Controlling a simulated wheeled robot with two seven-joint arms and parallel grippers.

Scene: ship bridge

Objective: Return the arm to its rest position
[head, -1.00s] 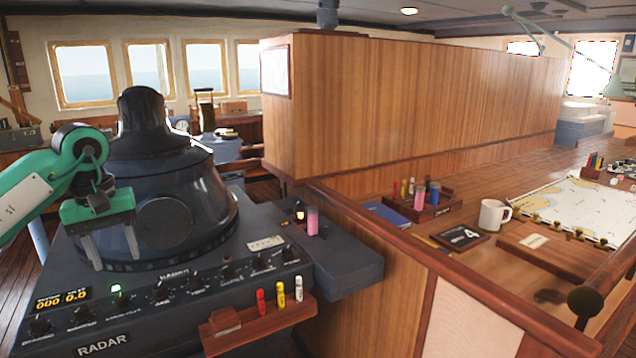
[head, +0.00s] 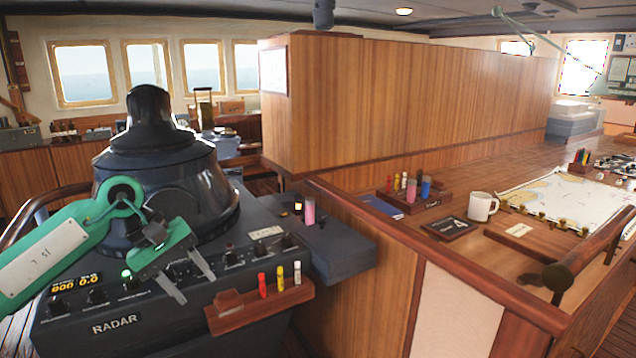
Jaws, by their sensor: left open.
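My left arm comes in from the left, green with a pale panel. Its gripper (head: 193,287) is open and empty, with two grey fingers pointing down and apart. It hangs in front of the radar console's (head: 165,325) knob panel and hides some of the knobs. I cannot tell whether the fingertips touch the panel. The dark radar hood (head: 165,185) stands behind the gripper. My right gripper is not in view.
A wooden rack (head: 240,318) with red, yellow and white markers sits at the console's front right. A pink cylinder (head: 309,211) stands on the console. The chart table (head: 475,255) at right holds a mug (head: 481,207), chart (head: 560,200) and marker box (head: 415,203).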

